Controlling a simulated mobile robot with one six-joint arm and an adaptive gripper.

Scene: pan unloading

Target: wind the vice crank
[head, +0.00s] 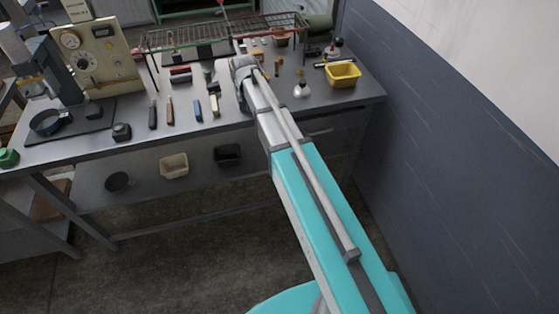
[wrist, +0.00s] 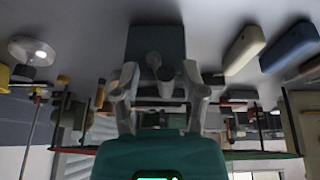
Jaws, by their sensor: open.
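In the wrist view, which looks upside down, my gripper (wrist: 160,80) has its two fingers spread apart with a gap between them. A dark blue-grey block (wrist: 155,40), which looks like the vice body, lies just beyond the fingertips. Small rounded dark parts (wrist: 165,73) show in the gap; I cannot tell whether they are the crank. No finger is seen clearly touching them. In the head view my arm reaches over the workbench (head: 340,104), and its end hides the gripper and most of what lies there.
A yellow bin (head: 343,75) stands right of my arm, near a small silver-domed item (head: 302,90). Left are several hand tools (head: 170,111), a wire rack (head: 195,40) and a machine with gauges (head: 95,62). A dark wall (head: 440,120) closes the right side.

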